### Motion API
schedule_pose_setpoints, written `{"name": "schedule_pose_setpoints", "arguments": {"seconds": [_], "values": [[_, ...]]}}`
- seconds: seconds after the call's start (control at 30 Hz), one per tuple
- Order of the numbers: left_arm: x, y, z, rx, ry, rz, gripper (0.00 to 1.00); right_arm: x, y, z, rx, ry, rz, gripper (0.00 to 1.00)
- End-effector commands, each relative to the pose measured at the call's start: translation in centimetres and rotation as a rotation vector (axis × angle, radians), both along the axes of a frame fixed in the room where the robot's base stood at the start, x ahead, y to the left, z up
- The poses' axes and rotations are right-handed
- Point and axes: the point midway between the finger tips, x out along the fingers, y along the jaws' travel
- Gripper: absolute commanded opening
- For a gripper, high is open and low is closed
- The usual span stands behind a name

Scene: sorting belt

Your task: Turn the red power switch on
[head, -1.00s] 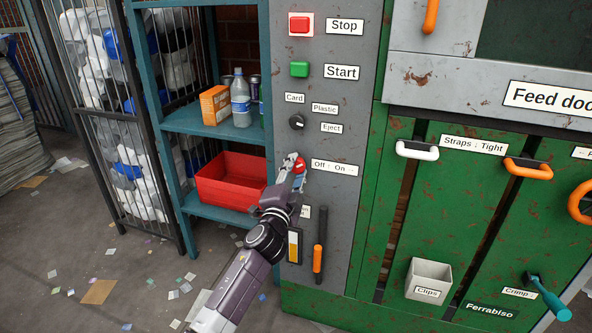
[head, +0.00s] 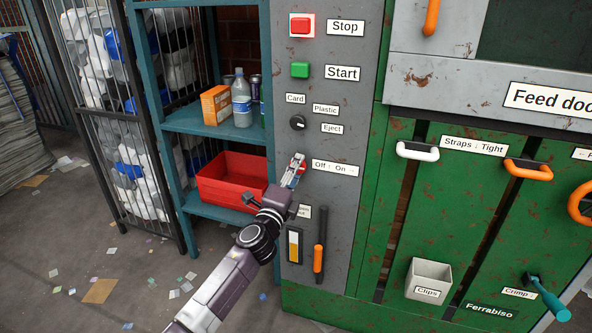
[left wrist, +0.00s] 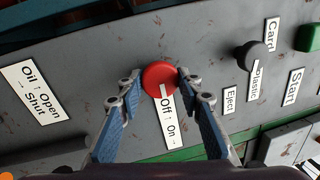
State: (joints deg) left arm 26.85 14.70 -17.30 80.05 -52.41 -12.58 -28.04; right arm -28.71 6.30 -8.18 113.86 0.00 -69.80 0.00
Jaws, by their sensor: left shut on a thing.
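The red power switch (left wrist: 159,75) is a round red knob on the grey panel. A pale pointer mark on it points toward the label "Off ↑ On →" (left wrist: 170,122), the right-hand side in the head view, which matches the label's On arrow. My left gripper (left wrist: 158,80) is shut on the knob, one blue-padded finger at each side. In the head view my left gripper (head: 296,168) covers most of the switch; only a little red shows. My right gripper is in neither view.
Above the switch are a black selector knob (head: 298,122), a green Start button (head: 300,69) and a red Stop button (head: 300,25). An orange-handled lever (head: 318,258) is below. A shelf with a red bin (head: 230,182) stands to the left.

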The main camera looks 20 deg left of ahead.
Motion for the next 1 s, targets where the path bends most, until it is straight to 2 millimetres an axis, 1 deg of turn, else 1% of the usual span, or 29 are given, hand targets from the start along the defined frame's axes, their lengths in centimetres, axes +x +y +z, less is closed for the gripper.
{"name": "schedule_pose_setpoints", "arguments": {"seconds": [0.4, 0.43, 0.57, 0.6, 0.77, 0.87, 1.0], "values": [[-0.01, -0.03, -0.02, 0.011, 0.000, 0.000, 0.09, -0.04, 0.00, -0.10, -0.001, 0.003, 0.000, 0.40], [-0.01, -0.04, -0.02, 0.011, -0.001, -0.001, 0.34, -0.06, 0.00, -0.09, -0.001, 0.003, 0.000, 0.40], [-0.01, -0.03, -0.02, 0.010, 0.000, -0.001, 0.49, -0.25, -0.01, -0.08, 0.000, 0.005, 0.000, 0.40], [-0.01, -0.03, -0.02, 0.010, 0.000, -0.001, 0.50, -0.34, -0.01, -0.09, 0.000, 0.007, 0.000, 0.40], [-0.01, -0.02, -0.01, 0.009, 0.000, -0.001, 0.50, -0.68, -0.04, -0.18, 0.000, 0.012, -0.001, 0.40], [-0.07, -0.01, -0.03, 0.009, 0.000, -0.001, 0.50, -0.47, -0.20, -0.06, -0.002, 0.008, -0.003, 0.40], [-0.88, 0.04, -0.21, 0.010, 0.000, -0.001, 0.50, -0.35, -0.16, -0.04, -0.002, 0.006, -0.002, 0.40]]}}
